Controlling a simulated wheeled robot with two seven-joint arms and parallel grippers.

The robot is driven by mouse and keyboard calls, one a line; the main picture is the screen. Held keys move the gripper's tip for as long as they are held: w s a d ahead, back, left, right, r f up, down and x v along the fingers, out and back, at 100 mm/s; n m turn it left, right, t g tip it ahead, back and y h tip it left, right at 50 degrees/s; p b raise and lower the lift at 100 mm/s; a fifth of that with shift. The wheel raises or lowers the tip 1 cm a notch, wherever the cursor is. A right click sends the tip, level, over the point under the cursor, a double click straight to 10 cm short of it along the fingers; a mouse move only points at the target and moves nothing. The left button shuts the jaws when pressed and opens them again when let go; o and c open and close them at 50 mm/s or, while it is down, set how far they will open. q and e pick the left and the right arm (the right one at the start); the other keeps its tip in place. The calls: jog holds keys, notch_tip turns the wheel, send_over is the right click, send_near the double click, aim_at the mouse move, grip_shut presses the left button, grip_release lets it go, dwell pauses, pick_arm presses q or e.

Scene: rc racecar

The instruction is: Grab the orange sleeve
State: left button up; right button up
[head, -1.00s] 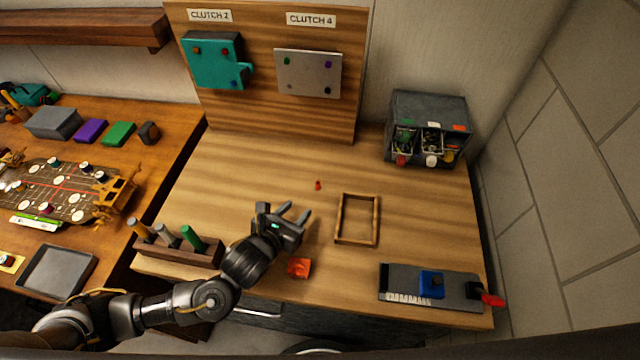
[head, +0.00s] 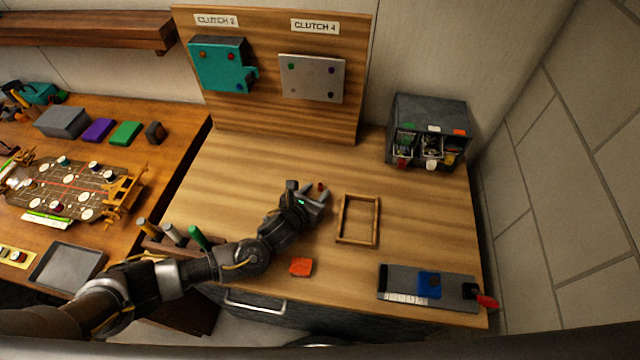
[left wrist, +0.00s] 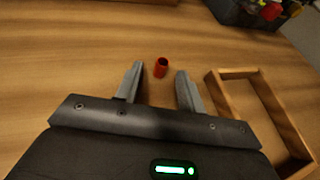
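A small orange-red sleeve (left wrist: 161,67) stands on the wooden bench top. In the left wrist view it sits between and just beyond the fingertips of my left gripper (left wrist: 158,82), with gaps on both sides. The sleeve also shows in the head view (head: 321,187), right by the fingers. My left gripper (head: 315,193) is open and empty, low over the bench. My right gripper is not in view.
A wooden frame (head: 342,219) lies just right of the gripper. An orange block (head: 301,267) lies nearer the front edge. A rack of coloured handles (head: 198,238) stands to the left. A grey bin unit (head: 430,110) stands at the back right.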

pick_arm(q)
grip_shut()
dwell(0.3)
dwell(0.5)
jog(key=shift+r+b, duration=0.5)
jog(key=shift+r, duration=0.15)
jog(key=s+r, duration=0.1)
jog(key=r, duration=0.1)
jog(key=s+a+r+b, duration=0.1)
jog(key=r, duration=0.1)
jog(key=s+r+b, duration=0.1)
jog(key=r, duration=0.1)
jog(key=shift+s+a, duration=0.15)
jog(key=shift+a, duration=0.15)
jog(key=r+p+v, duration=0.1)
jog(key=p+v, duration=0.4)
jog(key=v, duration=0.6)
jog(key=shift+d+r, duration=0.15)
jog(key=shift+r, duration=0.05)
